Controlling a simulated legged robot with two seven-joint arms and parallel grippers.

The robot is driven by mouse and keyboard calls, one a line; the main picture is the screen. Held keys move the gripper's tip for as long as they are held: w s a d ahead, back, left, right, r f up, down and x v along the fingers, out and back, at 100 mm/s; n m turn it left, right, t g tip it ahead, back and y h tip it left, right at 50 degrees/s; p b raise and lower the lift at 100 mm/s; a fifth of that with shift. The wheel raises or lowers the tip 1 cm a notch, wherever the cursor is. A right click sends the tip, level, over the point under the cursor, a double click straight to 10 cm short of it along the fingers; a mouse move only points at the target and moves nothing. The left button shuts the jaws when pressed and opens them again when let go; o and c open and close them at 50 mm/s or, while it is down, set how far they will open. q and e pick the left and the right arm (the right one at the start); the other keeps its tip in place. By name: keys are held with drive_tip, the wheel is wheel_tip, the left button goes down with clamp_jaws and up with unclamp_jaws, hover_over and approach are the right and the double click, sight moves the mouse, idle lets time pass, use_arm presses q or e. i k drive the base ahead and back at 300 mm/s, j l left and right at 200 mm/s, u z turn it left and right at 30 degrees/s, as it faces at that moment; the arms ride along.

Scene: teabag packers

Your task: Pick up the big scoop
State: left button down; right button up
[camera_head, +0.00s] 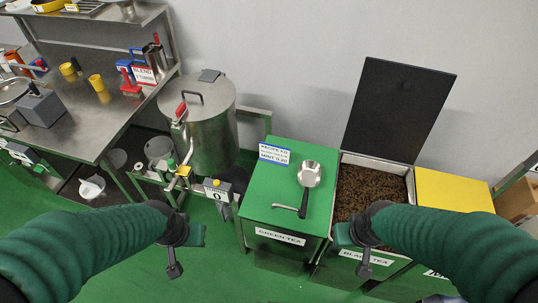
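A metal scoop (309,174) with a black handle lies on the green lid (268,200) of the bin labelled GREEN TEA. Its bowl points to the back and its handle to the front left. A white scoop-like item (92,186) rests low under the steel table at the left. My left gripper (197,235) is in front and left of the green bin, apart from the scoop. My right gripper (343,235) is at the front right of the scoop, over the front of the black tea bin, and touches nothing I can make out. Their finger openings are too unclear to judge.
The bin labelled BLACK (412,187) stands open, full of dark tea, its black lid (400,108) raised at the back. A yellow-lidded bin (452,197) is to its right. A steel drum (210,130) and a cluttered steel table (115,118) stand left. Green floor shows in front.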

sight(309, 170)
drive_tip(key=z, duration=2.35)
drive_tip(key=u, duration=2)
drive_tip(key=i+l, duration=0.1)
drive_tip(key=l, duration=0.45)
drive_tip(key=i+l, duration=0.1)
drive_tip(key=l, duration=0.4)
drive_tip(key=i+l, duration=0.1)
drive_tip(key=l, duration=0.45)
